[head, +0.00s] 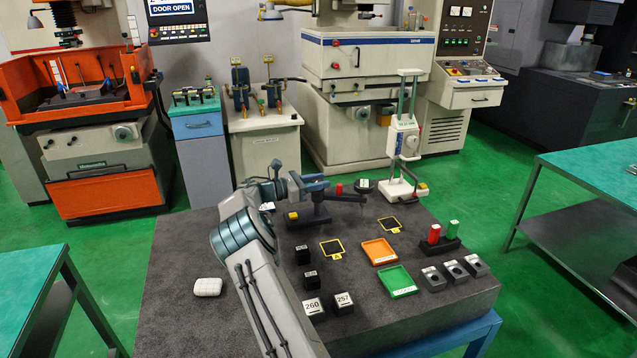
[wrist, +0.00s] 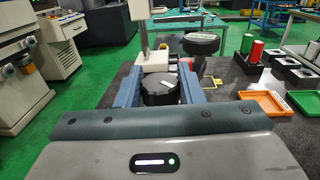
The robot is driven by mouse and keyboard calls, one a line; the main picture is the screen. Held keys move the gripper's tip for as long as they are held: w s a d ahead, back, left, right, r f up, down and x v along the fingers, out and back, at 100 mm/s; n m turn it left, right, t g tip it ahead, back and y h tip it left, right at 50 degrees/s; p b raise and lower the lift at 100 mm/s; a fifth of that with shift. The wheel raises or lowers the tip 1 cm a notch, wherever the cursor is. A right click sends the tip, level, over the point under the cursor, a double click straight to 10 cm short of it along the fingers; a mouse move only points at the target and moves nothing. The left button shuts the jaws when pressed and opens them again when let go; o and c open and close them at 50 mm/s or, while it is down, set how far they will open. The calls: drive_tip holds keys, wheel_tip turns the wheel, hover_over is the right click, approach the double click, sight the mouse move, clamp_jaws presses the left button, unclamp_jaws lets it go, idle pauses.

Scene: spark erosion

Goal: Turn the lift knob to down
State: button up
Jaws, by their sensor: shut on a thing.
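A dark round knob (wrist: 160,90) with a short white mark on its top sits between the two blue fingers of my gripper (wrist: 158,88) in the wrist view. The fingers are shut on its sides. In the head view my gripper (head: 356,199) reaches low over the grey bench, left of the white height gauge (head: 403,140). The knob cannot be made out there, and any position lettering around it is hidden or too small to read. The gauge's pale upright (wrist: 143,25) stands just beyond the knob in the wrist view.
An orange tray (head: 379,251), a green tray (head: 397,281) and red and green cylinders in a dark holder (head: 434,245) stand to the right on the bench. Several black blocks lie near my arm. A dark disc (wrist: 201,43) shows right of the gauge in the wrist view.

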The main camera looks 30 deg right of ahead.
sight(318, 181)
drive_tip(key=shift+m+g+y, duration=0.6)
drive_tip(key=shift+m+g, duration=0.7)
drive_tip(key=shift+g, duration=0.6)
drive_tip(key=o, duration=1)
drive_tip(key=shift+c, duration=0.2)
wheel_tip(318, 181, up, 4)
drive_tip(key=shift+s+r+b, duration=0.1)
drive_tip(key=shift+b, duration=0.75)
drive_tip(key=s+b, duration=0.1)
drive_tip(key=s+d+r+b, duration=0.1)
drive_tip(key=shift+d+b, duration=0.15)
drive_tip(key=shift+b, duration=0.2)
drive_tip(key=s+d+r+b, duration=0.2)
drive_tip(key=s+d+r, duration=0.3)
drive_tip(key=s, duration=0.2)
drive_tip(key=shift+s+r, duration=0.3)
drive_tip(key=shift+r, duration=0.1)
drive_tip(key=shift+d, duration=0.1)
